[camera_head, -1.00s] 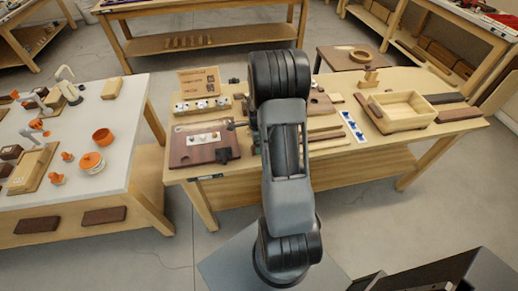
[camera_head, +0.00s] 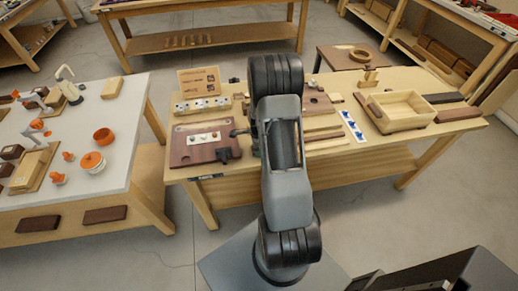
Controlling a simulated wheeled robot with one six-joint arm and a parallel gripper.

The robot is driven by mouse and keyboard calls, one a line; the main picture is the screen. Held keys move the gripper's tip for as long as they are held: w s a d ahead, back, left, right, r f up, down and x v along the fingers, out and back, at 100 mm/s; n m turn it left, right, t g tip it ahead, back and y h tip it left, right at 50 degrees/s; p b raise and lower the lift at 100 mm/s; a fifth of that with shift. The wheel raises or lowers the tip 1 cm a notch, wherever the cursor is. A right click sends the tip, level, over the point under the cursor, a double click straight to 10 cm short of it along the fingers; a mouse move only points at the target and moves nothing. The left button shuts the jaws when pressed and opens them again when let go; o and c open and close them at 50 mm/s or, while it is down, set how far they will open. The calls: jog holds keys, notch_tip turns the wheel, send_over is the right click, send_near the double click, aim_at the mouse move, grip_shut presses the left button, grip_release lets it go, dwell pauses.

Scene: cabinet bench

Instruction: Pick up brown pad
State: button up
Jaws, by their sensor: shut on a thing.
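No single thing can be surely told as the brown pad. Two flat dark brown slabs lie at the right end of the wooden bench (camera_head: 395,160): a rear slab (camera_head: 444,98) and a front slab (camera_head: 459,114). A reddish-brown board (camera_head: 184,154) with a white strip on it lies at the bench's left end. My arm stands in front of the middle of the bench and hides part of its top.
An open wooden box (camera_head: 402,122) stands on the right of the bench. A block with white knobs (camera_head: 190,106) stands at the back left. A black clamp-like part (camera_head: 227,155) sits by the brown board. A white-topped table (camera_head: 110,115) with orange pieces stands at left.

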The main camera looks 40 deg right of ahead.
jog(key=c, duration=0.3)
jog(key=shift+r, duration=0.15)
jog(key=shift+r, duration=0.25)
notch_tip(320, 180, up, 2)
jog(key=shift+r+b, duration=0.25)
jog(key=shift+b, duration=0.25)
jog(key=shift+s+a+r+b, duration=0.2)
jog(key=shift+s+a+r, duration=1.3)
jog(key=shift+a, duration=0.4)
jog(key=shift+s+a+r+b, duration=0.2)
jog(key=shift+s+a+r, duration=1.15)
jog(key=shift+a+r, duration=0.45)
jog(key=shift+s+a+r+b, duration=0.2)
jog(key=shift+s+a+r, duration=1.3)
jog(key=shift+a, duration=0.45)
jog(key=shift+w, duration=0.1)
